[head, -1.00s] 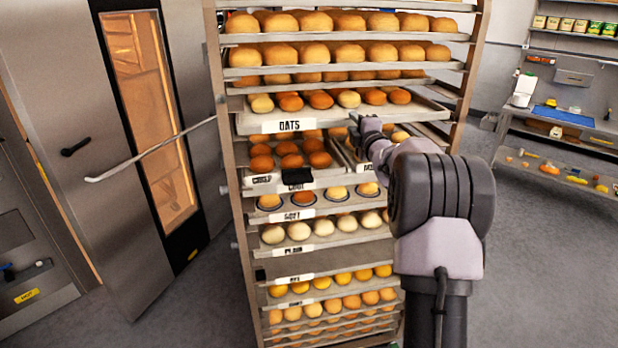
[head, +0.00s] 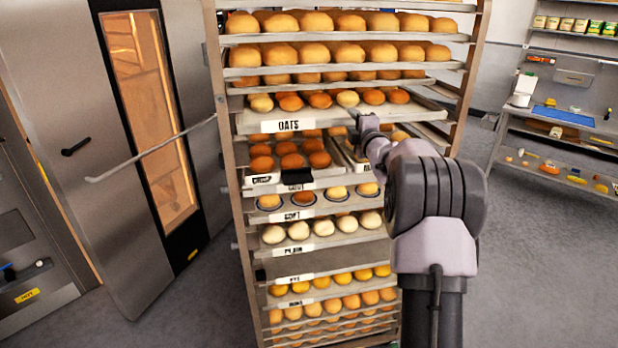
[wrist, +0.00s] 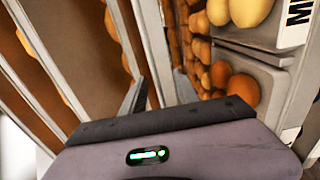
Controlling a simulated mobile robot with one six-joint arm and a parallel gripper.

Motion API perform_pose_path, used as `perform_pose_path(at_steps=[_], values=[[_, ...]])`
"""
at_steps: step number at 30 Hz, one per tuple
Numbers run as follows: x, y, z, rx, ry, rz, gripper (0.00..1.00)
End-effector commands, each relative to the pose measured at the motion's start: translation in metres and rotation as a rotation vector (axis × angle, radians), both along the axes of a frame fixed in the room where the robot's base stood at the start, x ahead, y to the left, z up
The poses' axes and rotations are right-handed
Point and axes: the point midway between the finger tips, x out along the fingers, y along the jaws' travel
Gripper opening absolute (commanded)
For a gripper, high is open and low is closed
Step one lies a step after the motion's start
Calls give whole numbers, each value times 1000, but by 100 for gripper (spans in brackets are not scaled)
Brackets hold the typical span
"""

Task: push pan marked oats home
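The pan marked OATS (head: 245,124) is on an upper level of the rack in the head view, with a white label on its front edge and brown and pale buns on it. Its front edge sticks out past the pans above. My gripper (head: 354,121) is at this front edge, right of the label; I cannot tell if it touches.
The rack (head: 226,150) holds several other bun pans above and below. A dark clip-like object (head: 297,176) sits on a pan front below. An oven door with a long handle (head: 150,150) stands at left. A workbench (head: 560,125) is at right, with clear floor before it.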

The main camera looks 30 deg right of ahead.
Motion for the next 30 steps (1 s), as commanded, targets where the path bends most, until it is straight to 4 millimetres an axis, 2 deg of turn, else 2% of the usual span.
perform_pose_path(at_steps=[1,2,3,9,10,14,17,24,30], values=[[0,0,2,-2,-3,0,43],[0,0,2,-1,-2,0,49],[0,0,1,-1,-2,0,51],[0,0,0,0,1,0,51],[0,-1,-10,10,18,-3,51],[-7,1,-8,7,13,-3,51],[-27,5,-8,7,11,-3,51],[-104,24,-5,2,4,-4,51],[-152,36,-5,1,2,-2,51]])
